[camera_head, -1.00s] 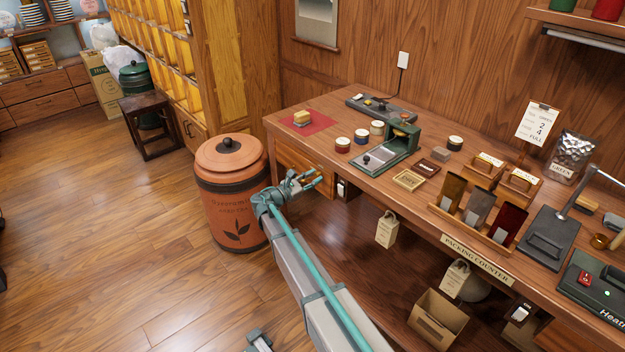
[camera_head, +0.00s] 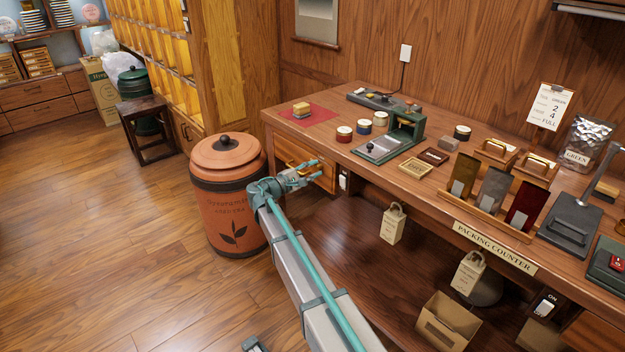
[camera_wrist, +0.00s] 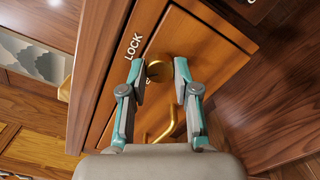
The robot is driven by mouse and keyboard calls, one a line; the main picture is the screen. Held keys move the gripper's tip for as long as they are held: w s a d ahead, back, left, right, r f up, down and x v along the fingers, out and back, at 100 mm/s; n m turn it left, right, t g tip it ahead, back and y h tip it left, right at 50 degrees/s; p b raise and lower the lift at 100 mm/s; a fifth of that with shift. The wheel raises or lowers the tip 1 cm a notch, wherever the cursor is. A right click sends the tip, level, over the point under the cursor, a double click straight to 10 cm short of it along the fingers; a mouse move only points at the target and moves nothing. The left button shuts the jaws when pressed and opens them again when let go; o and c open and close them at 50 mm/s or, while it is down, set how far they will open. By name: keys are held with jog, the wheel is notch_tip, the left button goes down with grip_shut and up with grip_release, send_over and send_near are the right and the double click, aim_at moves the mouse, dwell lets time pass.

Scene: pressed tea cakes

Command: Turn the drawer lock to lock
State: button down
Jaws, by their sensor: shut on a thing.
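The brass drawer lock knob (camera_wrist: 158,68) sits on the wooden front of the drawer (camera_wrist: 205,45), beside a white "LOCK" label (camera_wrist: 133,46). A second marking below the knob is mostly hidden. My gripper (camera_wrist: 159,72) has one teal finger on each side of the knob and is shut on it. The brass drawer handle (camera_wrist: 162,126) shows below, between the fingers. In the head view my gripper (camera_head: 308,170) is at the drawer front (camera_head: 291,151), under the counter's left end; the lock itself is hidden there.
The packing counter (camera_head: 345,165) carries jars, a green press and card holders above my gripper. A terracotta bin (camera_head: 224,195) stands close to the left of my arm. A paper bag (camera_head: 393,224) hangs right of the drawer. The floor at left is clear.

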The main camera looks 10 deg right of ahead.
jog(key=m+b, duration=0.3)
jog(key=b, duration=0.1)
jog(key=m+b, duration=0.2)
jog(key=shift+f+m, duration=0.25)
jog(key=shift+m, duration=0.05)
jog(key=m+b, duration=0.2)
jog(key=b, duration=0.1)
jog(key=shift+r+m, duration=0.2)
jog(key=shift+m, duration=0.2)
jog(key=c, duration=0.8)
grip_release()
jog(key=shift+c, duration=0.2)
jog(key=v, duration=1.2)
jog(key=shift+s, duration=0.1)
